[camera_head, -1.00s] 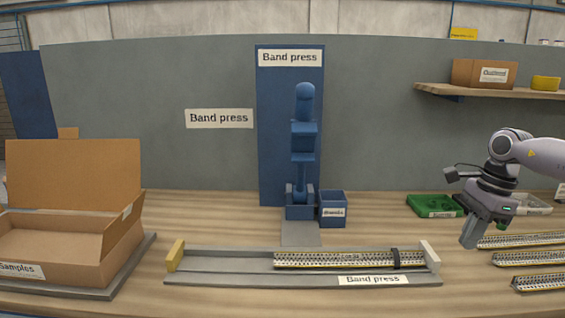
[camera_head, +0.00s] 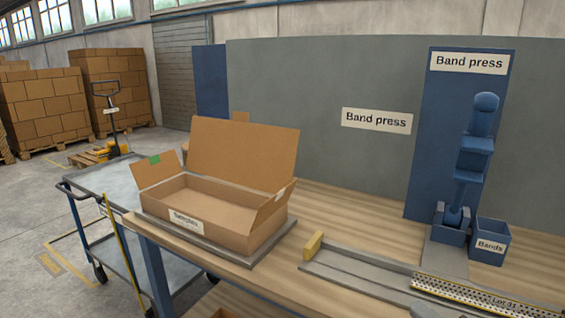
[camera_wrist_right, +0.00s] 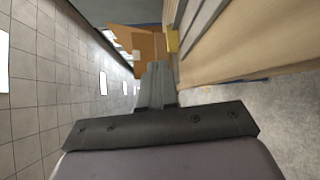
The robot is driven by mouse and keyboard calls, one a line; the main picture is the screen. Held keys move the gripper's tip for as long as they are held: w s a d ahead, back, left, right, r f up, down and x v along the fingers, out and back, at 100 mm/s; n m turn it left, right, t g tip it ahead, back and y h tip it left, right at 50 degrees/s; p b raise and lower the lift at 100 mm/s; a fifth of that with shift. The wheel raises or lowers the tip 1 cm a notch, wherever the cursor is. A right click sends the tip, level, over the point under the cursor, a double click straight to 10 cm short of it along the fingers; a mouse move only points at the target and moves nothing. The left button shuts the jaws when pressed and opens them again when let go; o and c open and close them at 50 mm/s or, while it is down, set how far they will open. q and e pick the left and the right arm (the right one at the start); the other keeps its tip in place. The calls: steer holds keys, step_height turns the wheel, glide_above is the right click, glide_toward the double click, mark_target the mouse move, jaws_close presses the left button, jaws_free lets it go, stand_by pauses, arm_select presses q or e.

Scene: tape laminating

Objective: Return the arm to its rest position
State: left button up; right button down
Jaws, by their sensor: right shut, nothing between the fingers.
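My right gripper (camera_wrist_right: 155,88) shows in the right wrist view, its fingers together with nothing between them. It is beside the wooden bench (camera_wrist_right: 270,45), over or near the floor, apart from anything I can make out. In the head view only a small grey piece, possibly of my right arm, shows at the bottom edge on the right. My left gripper is in neither view.
The open cardboard box (camera_head: 253,235) sits on the bench, left of the rail fixture (camera_head: 350,268) with its perforated strip (camera_head: 475,296). The blue band press (camera_head: 474,160) and bin (camera_head: 490,243) stand behind. A blue-framed cart (camera_head: 100,180) stands left.

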steer(key=s+a+f+m+g+h, duration=0.2)
steer(key=s+f+m+g, duration=0.5)
steer(key=s+m, duration=0.45)
steer(key=s+a+f+m+g+h, duration=0.1)
steer(key=s+f+m+g+h, duration=0.1)
steer(key=s+f+m+g, duration=0.7)
step_height(320, 180, down, 8)
steer(key=w+a+t+y+b, duration=0.1)
steer(key=w+a+t, duration=0.1)
steer(key=t, duration=0.7)
steer(key=shift+w+a+f+t, duration=0.25)
steer(key=shift+w+a+t, duration=0.1)
steer(key=shift+w+t, duration=0.05)
